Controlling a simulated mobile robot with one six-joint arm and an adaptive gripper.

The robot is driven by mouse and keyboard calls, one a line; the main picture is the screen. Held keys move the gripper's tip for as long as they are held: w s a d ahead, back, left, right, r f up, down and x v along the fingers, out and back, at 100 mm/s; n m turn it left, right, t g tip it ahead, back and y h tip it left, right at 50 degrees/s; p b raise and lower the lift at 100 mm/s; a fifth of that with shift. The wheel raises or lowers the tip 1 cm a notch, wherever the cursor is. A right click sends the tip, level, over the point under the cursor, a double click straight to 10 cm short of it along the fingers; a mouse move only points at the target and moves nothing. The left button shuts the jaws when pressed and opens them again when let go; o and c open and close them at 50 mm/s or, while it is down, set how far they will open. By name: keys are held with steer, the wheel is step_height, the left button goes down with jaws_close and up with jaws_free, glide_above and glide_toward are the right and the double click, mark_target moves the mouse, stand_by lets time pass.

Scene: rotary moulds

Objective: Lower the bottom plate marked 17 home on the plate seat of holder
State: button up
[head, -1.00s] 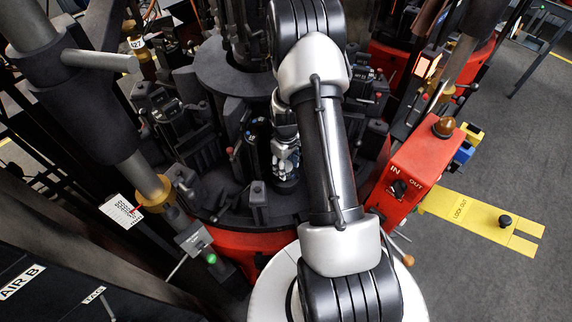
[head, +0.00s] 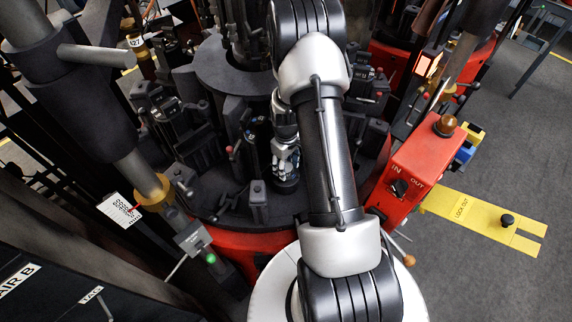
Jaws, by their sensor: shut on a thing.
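My gripper (head: 286,163) points down over the dark rotary table, just left of my forearm, which covers part of it. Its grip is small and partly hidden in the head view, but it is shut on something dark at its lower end. I take this to be the bottom plate; its outline and the mark 17 cannot be read. The holder at the gripper is a dark mould station (head: 250,140) with a small blue mark. Its plate seat is hidden, so I cannot tell whether plate and seat touch.
Other dark mould holders (head: 185,130) ring the table. A small upright block (head: 258,196) stands close to the left of the gripper. A thick column (head: 95,105) is at left, and a red IN/OUT box (head: 415,170) with a yellow lock-out plate (head: 475,215) is at right.

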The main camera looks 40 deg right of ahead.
steer(key=shift+f+b, duration=0.35)
steer(key=shift+f, duration=0.1)
stand_by(0.3)
steer(key=o, duration=1.4)
step_height(320, 180, up, 12)
steer(key=shift+r, duration=0.15)
step_height(320, 180, up, 7)
steer(key=p, duration=0.5)
